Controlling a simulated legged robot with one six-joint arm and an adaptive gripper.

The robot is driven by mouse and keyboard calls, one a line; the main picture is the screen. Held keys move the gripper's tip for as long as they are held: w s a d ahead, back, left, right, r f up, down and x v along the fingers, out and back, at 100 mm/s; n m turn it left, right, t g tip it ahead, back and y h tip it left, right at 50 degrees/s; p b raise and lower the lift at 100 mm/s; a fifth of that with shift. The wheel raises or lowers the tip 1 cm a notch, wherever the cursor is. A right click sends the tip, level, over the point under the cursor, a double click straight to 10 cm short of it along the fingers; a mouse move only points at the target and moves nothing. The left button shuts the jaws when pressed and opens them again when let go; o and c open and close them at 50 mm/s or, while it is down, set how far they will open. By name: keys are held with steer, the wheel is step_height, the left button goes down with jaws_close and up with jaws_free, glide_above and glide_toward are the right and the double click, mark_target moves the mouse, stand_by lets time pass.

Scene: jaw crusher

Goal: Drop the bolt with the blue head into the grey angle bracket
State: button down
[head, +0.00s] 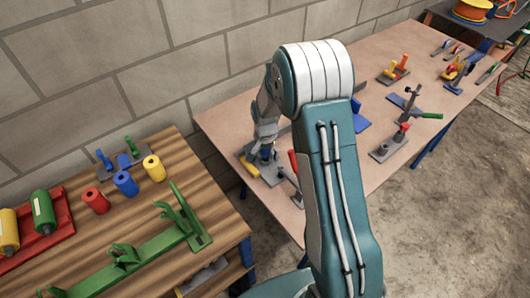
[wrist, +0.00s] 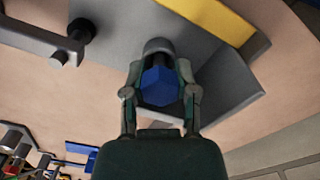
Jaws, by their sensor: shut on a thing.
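The bolt's blue hexagonal head (wrist: 160,87) sits between the two fingers of my gripper (wrist: 159,73) in the wrist view. The fingers are closed on it from both sides. A rounded grey part shows just beyond the head; I cannot tell whether it belongs to the bolt or to the bracket. The grey angle bracket (wrist: 232,88) lies behind the bolt, with a yellow bar along one edge (wrist: 213,17). In the head view my gripper (head: 266,151) is over the grey bracket plate (head: 271,177) at the near left end of the pink-brown table. The bolt's shank is hidden.
A dark rod fixture (wrist: 70,42) stands beside the bracket in the wrist view. A red-handled tool (head: 293,162) is close to my arm. More tools and fixtures (head: 390,140) lie farther along the table. A wooden bench (head: 150,205) with coloured cylinders stands left.

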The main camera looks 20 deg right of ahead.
steer(key=shift+f, duration=0.15)
steer(key=shift+c, duration=1.5)
jaws_free()
step_height(320, 180, up, 12)
steer(key=shift+f, duration=0.1)
